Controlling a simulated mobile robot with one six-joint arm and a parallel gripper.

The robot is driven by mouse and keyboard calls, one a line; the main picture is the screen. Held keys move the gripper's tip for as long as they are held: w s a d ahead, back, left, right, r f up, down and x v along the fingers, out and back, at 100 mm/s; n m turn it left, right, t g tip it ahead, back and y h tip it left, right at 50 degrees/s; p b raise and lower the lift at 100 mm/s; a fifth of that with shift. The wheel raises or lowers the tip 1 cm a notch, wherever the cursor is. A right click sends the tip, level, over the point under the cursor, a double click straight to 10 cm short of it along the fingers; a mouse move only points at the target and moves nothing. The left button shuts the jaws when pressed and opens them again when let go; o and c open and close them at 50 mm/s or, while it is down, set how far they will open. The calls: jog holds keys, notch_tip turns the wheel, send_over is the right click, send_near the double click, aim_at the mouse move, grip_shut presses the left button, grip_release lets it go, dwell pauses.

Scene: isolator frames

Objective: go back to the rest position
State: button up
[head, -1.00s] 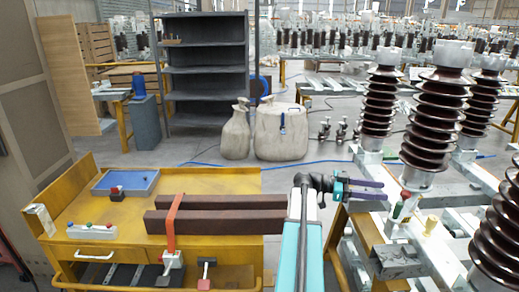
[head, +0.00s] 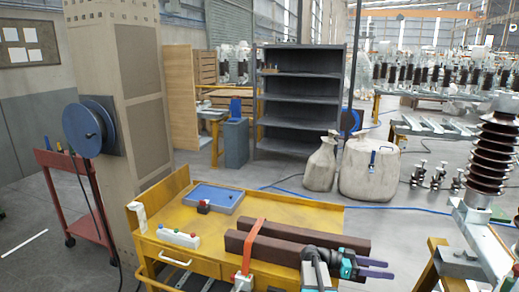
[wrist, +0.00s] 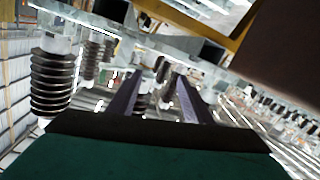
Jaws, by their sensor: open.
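My gripper (head: 376,268) is at the lower right of the head view, over the right end of the yellow workbench (head: 150,215). Its two dark fingers point right and stand apart, with nothing between them. In the wrist view the fingers (wrist: 155,95) also show apart and empty. Two dark brown beams (head: 300,240) lie on the bench close behind my gripper, with an orange strap (head: 254,245) across them. In the wrist view a dark brown surface fills the upper right corner.
A blue tray (head: 212,196) and a button box (head: 179,238) are on the bench. A brown ribbed insulator (head: 492,160) stands on a frame at the right. Two pale sacks (head: 369,170) and a grey shelf (head: 300,105) stand behind. A pillar with a blue reel (head: 88,128) is at left.

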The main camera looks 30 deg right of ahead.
jog(key=w+a+f+n+t+y, duration=0.1)
jog(key=a+f+n+t, duration=0.15)
jog(key=a+f, duration=0.6)
jog(key=w+a+f+n+t+y+p, duration=0.1)
jog(key=a+f+n, duration=0.3)
jog(key=a+f, duration=0.45)
jog(key=w+a+f+n+t+y, duration=0.15)
jog(key=a+f+n, duration=0.25)
jog(key=a+f, duration=0.45)
jog(key=s+a+f+n+y, duration=0.3)
jog(key=s+a+f+n, duration=0.1)
jog(key=a, duration=0.5)
jog(key=s+a+f+n+y, duration=0.3)
jog(key=s+a+f+n, duration=0.1)
jog(key=a, duration=0.6)
jog(key=s+a+f+n+y, duration=0.3)
jog(key=s+a+f+n, duration=0.1)
jog(key=a, duration=0.5)
jog(key=shift+s+a+f+n+t+p, duration=0.3)
jog(key=shift+s+a+f+n+p, duration=0.15)
jog(key=shift+f, duration=0.25)
jog(key=shift+y, duration=0.25)
